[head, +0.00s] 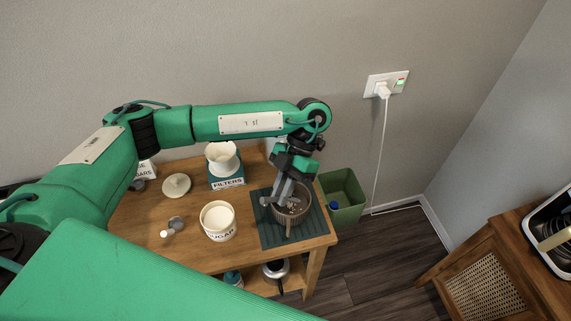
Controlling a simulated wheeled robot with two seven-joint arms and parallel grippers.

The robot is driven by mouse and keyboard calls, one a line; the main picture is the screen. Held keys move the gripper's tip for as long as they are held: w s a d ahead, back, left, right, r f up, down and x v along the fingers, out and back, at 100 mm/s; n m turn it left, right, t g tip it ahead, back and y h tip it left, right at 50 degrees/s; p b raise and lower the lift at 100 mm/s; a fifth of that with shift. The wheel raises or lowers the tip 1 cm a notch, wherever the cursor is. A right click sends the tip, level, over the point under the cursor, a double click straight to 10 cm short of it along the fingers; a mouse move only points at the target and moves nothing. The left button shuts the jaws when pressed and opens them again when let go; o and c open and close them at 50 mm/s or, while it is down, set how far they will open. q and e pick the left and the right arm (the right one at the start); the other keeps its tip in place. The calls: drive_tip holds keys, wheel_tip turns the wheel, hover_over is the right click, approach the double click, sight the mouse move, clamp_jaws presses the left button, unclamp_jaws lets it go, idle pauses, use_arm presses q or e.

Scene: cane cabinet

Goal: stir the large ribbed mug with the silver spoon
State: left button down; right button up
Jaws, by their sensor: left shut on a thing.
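The large ribbed mug (305,214) is brown and stands on a dark ribbed mat (268,235) at the right end of the wooden table. Its open top faces up, and small pale bits show inside. My left gripper (280,200) points down over the mug, with its fingers at the left part of the opening. It is shut on the silver spoon, which is mostly hidden by the fingers and hard to tell from them. Whether the spoon touches the mug's wall cannot be seen. My right gripper is not in view.
A white sugar jar (218,222) stands open left of the mat, near its lid (176,186) and a small scoop (174,226). A green bin (343,196) is right of the table.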

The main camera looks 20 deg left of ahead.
use_arm(q)
drive_tip(key=n+h, duration=0.1)
drive_tip(key=n, duration=0.1)
drive_tip(key=n+g+h, duration=0.1)
drive_tip(key=n+h, duration=0.1)
drive_tip(key=shift+r+p, duration=0.35)
drive_tip(key=w+r+n+t+h+p, duration=0.35)
drive_tip(key=n+t+h, duration=0.25)
drive_tip(key=n+h, duration=0.7)
drive_tip(key=shift+s+d+f+n+b, duration=0.7)
drive_tip(key=shift+s+d+f+b, duration=0.6)
drive_tip(key=shift+s+f, duration=1.1)
drive_tip(key=shift+y, duration=0.3)
drive_tip(key=shift+w+a+f+b, duration=0.5)
drive_tip(key=shift+w+f+b, duration=0.35)
drive_tip(key=shift+f, duration=0.5)
drive_tip(key=shift+w+a+f+b, duration=0.55)
drive_tip(key=shift+f+b, duration=0.45)
drive_tip(key=shift+f, duration=0.35)
drive_tip(key=shift+w+a+f+b, duration=0.4)
drive_tip(key=shift+w+f+b, duration=0.45)
drive_tip(key=shift+f, duration=0.5)
